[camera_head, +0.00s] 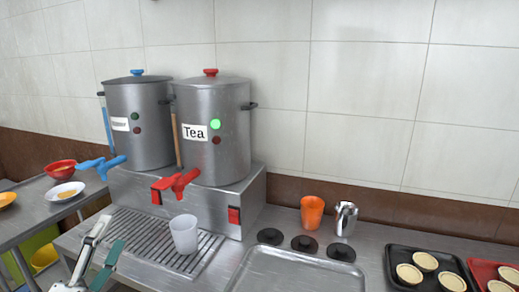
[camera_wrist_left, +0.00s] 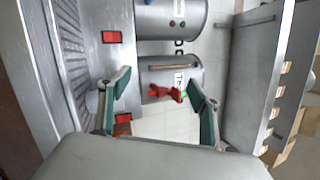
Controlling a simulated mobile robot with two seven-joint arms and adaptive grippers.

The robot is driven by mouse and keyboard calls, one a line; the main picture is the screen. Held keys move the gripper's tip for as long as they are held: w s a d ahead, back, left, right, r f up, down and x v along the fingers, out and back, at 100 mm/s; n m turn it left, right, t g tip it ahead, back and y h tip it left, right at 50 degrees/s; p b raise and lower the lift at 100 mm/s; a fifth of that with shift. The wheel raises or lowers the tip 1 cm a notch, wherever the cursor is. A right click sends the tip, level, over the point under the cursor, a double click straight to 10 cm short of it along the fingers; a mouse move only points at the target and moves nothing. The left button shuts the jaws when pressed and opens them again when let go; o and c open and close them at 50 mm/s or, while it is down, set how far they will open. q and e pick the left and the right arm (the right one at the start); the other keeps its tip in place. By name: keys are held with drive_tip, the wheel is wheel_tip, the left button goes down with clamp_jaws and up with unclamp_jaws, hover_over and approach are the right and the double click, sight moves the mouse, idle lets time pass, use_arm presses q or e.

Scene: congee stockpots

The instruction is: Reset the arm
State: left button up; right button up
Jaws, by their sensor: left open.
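My left gripper (camera_head: 108,236) is at the lower left of the head view, in front of the slatted drip tray and left of the white cup. Its two green-padded fingers are apart, with nothing seen between them. In the left wrist view the open fingers (camera_wrist_left: 158,85) frame the red tap (camera_wrist_left: 166,93), which lies beyond them. The right gripper is in neither view.
A white cup (camera_head: 184,236) stands on the drip tray (camera_head: 150,243). Behind are the Tea pot (camera_head: 222,160) with a lit green light and another pot (camera_head: 152,150) with a blue tap. An orange cup (camera_head: 312,214) and metal jug (camera_head: 346,219) stand right.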

use_arm(q)
drive_tip(key=s+a+f+n+g+y, duration=0.3)
drive_tip(key=f+n, duration=0.1)
drive_tip(key=f, duration=0.2)
drive_tip(key=s+a+f+n+g+y, duration=0.2)
drive_tip(key=s+f+n+g, duration=0.1)
drive_tip(key=f, duration=0.4)
drive_tip(key=s+a+f+n+g+y, duration=0.3)
drive_tip(key=f+n, duration=0.1)
drive_tip(key=f, duration=0.2)
drive_tip(key=s+d+f+n+g+h, duration=0.1)
drive_tip(key=s+d+f+n+g, duration=0.2)
drive_tip(key=s+f+g, duration=0.75)
drive_tip(key=d+f+n+t+h+p, duration=0.1)
drive_tip(key=d+f+t+h+p, duration=0.1)
drive_tip(key=d, duration=0.6)
drive_tip(key=d+f+n+t+h+p, duration=0.1)
drive_tip(key=d+f+t+h+p, duration=0.2)
drive_tip(key=d+f+t+h, duration=0.2)
drive_tip(key=d+f+t, duration=0.1)
drive_tip(key=d+f, duration=0.1)
drive_tip(key=d, duration=0.1)
drive_tip(key=shift+s+n+h, duration=0.3)
drive_tip(key=shift+s+n, duration=0.1)
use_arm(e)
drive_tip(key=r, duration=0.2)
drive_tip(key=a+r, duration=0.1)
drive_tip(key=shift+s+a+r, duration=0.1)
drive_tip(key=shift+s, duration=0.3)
